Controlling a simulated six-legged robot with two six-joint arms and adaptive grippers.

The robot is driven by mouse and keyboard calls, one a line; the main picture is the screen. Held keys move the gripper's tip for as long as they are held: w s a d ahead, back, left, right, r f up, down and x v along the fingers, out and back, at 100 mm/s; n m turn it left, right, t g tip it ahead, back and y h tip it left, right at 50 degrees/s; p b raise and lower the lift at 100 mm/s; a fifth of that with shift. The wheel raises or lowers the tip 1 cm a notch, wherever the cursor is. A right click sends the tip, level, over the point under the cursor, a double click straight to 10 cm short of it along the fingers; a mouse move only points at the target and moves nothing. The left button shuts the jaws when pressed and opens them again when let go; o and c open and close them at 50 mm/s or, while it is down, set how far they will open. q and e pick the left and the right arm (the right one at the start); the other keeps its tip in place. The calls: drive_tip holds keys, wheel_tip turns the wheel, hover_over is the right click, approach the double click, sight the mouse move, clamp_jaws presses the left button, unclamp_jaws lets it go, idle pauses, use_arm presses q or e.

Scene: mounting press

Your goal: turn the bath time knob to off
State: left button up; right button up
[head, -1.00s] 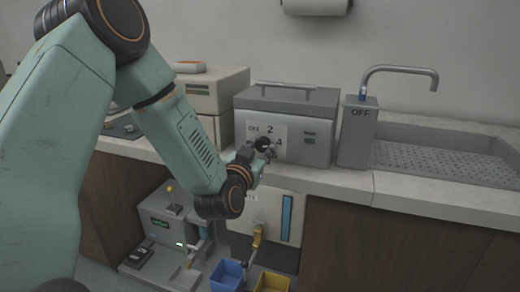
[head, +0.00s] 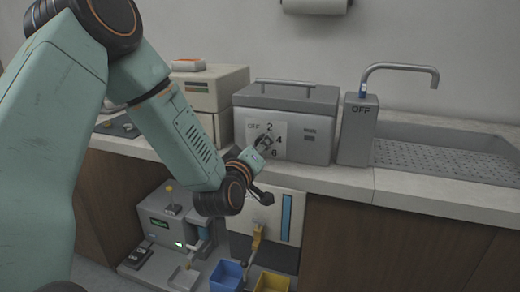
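The bath is a grey box (head: 310,122) with a lid and a bar handle, standing on the counter. Its front has a white dial plate (head: 284,128) marked OFF, 2, 4 and 6. The dark knob on the plate is largely covered by my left gripper (head: 263,143), which is at the knob in front of the plate. The fingers are small and dark against the knob, so I cannot tell whether they are shut on it or where its pointer stands. My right gripper is out of view.
A grey post (head: 357,135) marked OFF with a tap stands close right of the bath, before a sink (head: 440,155). A beige box (head: 215,88) is on the left. Below are a grey machine (head: 160,220), a blue bin (head: 227,274) and a yellow bin (head: 271,283).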

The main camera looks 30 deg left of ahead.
use_arm(q)
drive_tip(key=n+b, duration=0.1)
drive_tip(key=n, duration=0.4)
drive_tip(key=shift+n+b, duration=0.3)
drive_tip(key=shift+b, duration=0.1)
drive_tip(key=n+b, duration=0.2)
drive_tip(key=n, duration=0.3)
drive_tip(key=shift+n, duration=0.7)
drive_tip(key=o, duration=1.1)
drive_tip(key=shift+o, duration=0.2)
drive_tip(key=v, duration=0.7)
drive_tip(key=shift+s, duration=0.25)
drive_tip(key=shift+d, duration=0.1)
